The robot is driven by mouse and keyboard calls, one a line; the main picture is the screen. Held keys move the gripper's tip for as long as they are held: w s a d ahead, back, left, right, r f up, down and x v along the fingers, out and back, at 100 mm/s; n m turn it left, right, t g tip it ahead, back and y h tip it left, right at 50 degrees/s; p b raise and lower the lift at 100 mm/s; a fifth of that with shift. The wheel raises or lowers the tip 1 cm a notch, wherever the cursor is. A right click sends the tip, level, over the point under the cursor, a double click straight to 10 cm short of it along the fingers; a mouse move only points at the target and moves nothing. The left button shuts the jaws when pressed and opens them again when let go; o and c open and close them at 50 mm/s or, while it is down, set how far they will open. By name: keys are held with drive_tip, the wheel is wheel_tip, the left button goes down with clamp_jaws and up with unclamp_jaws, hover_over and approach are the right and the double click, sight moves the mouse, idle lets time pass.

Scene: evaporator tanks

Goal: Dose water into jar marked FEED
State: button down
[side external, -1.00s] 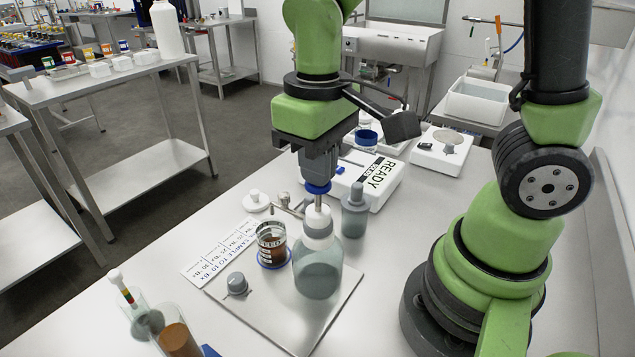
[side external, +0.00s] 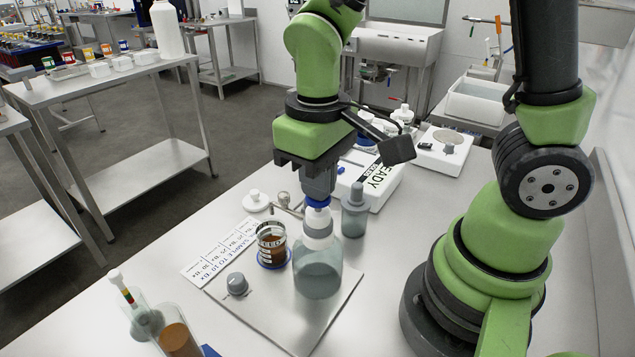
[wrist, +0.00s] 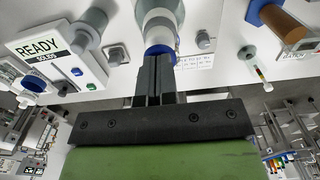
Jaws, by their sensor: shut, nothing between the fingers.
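My gripper (side external: 318,190) is shut and points down onto the blue pump head (side external: 318,202) of a clear bottle (side external: 318,275) with a white collar. The fingertips appear to touch the head; only a short length of white stem shows below it. In the wrist view the shut fingers (wrist: 155,72) end at the blue head (wrist: 160,50). A small jar (side external: 271,240) with brown contents and a dark-lettered label stands just left of the bottle on a blue ring. The label appears to read FEED. I cannot see whether liquid is flowing into it.
A grey stoppered bottle (side external: 354,212) stands close right of the pump bottle, before the white READY unit (side external: 376,185). A grey knob (side external: 237,284) is on the plate. Glass vessels (side external: 150,315) stand at front left. The plate's front is clear.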

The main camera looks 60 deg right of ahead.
drive_tip(key=shift+r, duration=2.3)
drive_tip(key=shift+f, duration=2.7)
drive_tip(key=shift+r, duration=2.7)
drive_tip(key=shift+f, duration=0.1)
drive_tip(key=shift+f, duration=2.6)
drive_tip(key=shift+r, duration=2.7)
